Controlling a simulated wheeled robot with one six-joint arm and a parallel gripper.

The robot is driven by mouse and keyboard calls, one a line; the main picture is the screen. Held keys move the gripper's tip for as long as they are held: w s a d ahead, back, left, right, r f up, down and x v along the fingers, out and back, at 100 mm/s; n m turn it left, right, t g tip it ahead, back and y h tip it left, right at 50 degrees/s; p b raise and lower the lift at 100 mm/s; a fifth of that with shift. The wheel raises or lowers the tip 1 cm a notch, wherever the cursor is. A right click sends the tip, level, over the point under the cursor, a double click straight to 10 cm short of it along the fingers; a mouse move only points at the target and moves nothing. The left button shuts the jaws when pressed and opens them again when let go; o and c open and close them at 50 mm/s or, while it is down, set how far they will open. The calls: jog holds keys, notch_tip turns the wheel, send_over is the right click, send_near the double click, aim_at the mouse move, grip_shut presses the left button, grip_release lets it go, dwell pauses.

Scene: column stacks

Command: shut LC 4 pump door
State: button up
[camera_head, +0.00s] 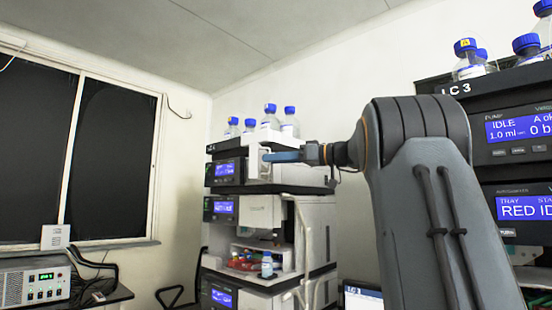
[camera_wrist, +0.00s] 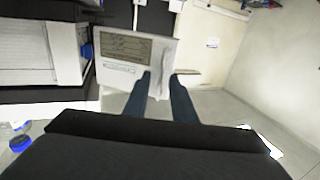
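The middle stack (camera_head: 240,211) has a top module with a lit blue display (camera_head: 224,169); its name label is too small to read. A white door panel (camera_head: 253,163) stands out from that module, swung open. In the wrist view the door (camera_wrist: 113,77) shows a printed label, with its outer edge near my fingertips. My gripper (camera_head: 268,157) points left at the door in the head view. In the wrist view my gripper (camera_wrist: 161,75) has its two blue fingers apart, with part of the door showing between them. Whether they touch it is unclear.
Bottles with blue caps (camera_head: 289,122) stand on the stack's top. The LC 3 stack (camera_head: 510,130) is close on the right, behind my arm. A grey powered box (camera_head: 35,283) sits on a bench at the lower left. Open floor (camera_wrist: 225,110) shows right of the door.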

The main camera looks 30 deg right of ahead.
grip_shut()
dwell(1.4)
